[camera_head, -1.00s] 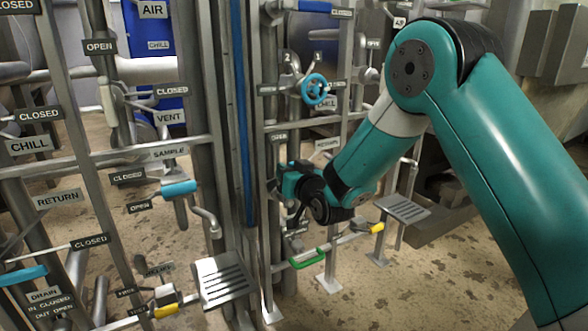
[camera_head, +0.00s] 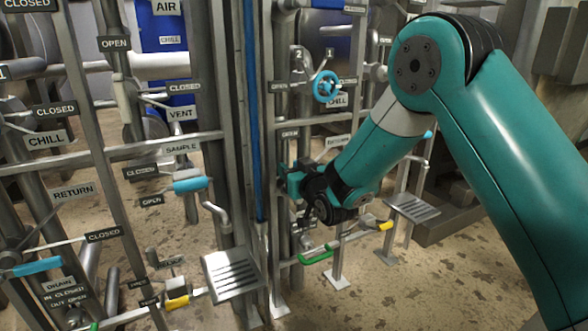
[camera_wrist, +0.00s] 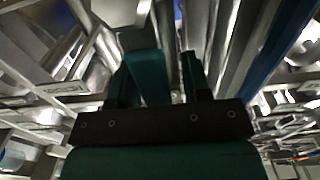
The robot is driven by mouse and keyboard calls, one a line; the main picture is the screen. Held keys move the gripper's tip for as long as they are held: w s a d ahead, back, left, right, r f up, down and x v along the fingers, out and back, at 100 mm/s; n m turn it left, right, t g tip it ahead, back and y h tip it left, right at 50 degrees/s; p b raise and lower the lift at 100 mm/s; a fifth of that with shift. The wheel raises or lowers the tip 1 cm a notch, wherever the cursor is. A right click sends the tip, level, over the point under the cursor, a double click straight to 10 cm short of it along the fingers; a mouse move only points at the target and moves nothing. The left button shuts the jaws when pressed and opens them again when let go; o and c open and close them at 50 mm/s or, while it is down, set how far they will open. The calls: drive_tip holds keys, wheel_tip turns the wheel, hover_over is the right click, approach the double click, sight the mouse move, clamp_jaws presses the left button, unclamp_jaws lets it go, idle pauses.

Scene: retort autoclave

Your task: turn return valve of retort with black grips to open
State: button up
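A RETURN label (camera_head: 73,191) hangs on the left panel. A light-blue lever handle (camera_head: 37,267) lies below it, beside a CLOSED tag (camera_head: 104,234). My gripper and wrist hide part of the right panel. I cannot make out black grips or tell which retort has them.
A blue handwheel (camera_head: 326,86) sits above my gripper on the right panel. A green handle (camera_head: 316,257) and a yellow one (camera_head: 386,225) are below it. A light-blue SAMPLE lever (camera_head: 190,184) and a metal step (camera_head: 233,275) stand left. Uprights and pipes crowd the space.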

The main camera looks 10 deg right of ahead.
drive_tip(key=shift+s, duration=0.15)
drive_tip(key=b+v, duration=0.9)
drive_tip(key=v, duration=0.8)
drive_tip(key=shift+b, duration=0.4)
drive_tip(key=shift+s+d+r, duration=0.1)
drive_tip(key=shift+r, duration=0.05)
